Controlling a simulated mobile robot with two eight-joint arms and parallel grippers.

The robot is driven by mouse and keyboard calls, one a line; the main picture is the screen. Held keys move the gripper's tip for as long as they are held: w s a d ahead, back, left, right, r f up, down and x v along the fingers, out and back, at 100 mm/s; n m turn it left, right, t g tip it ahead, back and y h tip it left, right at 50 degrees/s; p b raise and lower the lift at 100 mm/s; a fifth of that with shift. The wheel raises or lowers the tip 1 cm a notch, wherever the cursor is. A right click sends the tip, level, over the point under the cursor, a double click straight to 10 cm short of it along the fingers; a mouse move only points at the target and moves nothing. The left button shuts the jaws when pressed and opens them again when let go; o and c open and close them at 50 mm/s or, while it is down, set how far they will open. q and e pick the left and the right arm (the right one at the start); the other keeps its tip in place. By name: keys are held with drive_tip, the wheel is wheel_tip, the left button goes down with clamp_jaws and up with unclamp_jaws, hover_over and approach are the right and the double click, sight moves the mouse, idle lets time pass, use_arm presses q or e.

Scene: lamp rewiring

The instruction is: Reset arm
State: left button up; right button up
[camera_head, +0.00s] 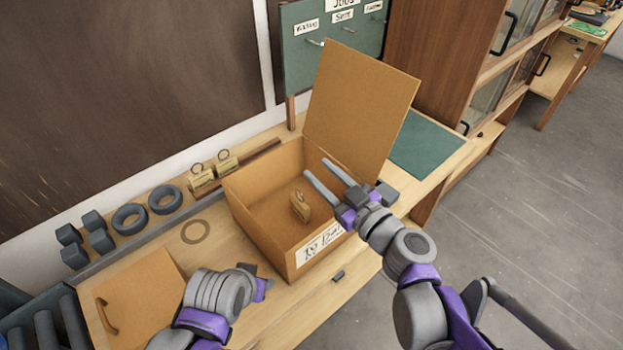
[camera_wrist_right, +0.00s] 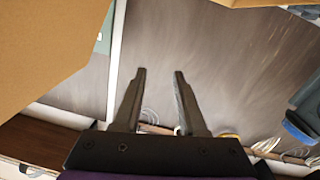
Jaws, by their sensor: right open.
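My right gripper (camera_head: 315,167) is open and empty, with its fingers above the open cardboard box (camera_head: 258,225). In the right wrist view, the two fingers of my right gripper (camera_wrist_right: 160,72) stand apart with nothing between them. A small brass-coloured, padlock-like thing (camera_head: 299,208) lies inside the box, below and apart from the right fingers. My left gripper (camera_head: 263,284) is in front of the box, near the bench front; its fingers are too small and hidden to judge.
The box flap (camera_head: 360,105) stands up behind my right gripper. Two similar brass things (camera_head: 214,173) and several dark rings and weights (camera_head: 130,218) line the back of the bench. A wooden lid with a handle (camera_head: 140,305) lies at left. A small dark piece (camera_head: 338,276) lies before the box.

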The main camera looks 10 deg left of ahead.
idle(0.4)
drive_tip(key=s+d+f+m+g+h, duration=0.3)
drive_tip(key=s+d+f+m+h, duration=0.2)
drive_tip(key=s+d+f, duration=0.3)
drive_tip(key=s+d+f+m+g+h, duration=0.3)
drive_tip(key=s+d+f+m+h, duration=0.3)
drive_tip(key=d, duration=1)
wheel_tip(320, 180, down, 4)
drive_tip(key=shift+s+d+m+h, duration=0.3)
drive_tip(key=shift+s+h, duration=0.9)
drive_tip(key=shift+s, duration=0.05)
drive_tip(key=shift+s, duration=0.1)
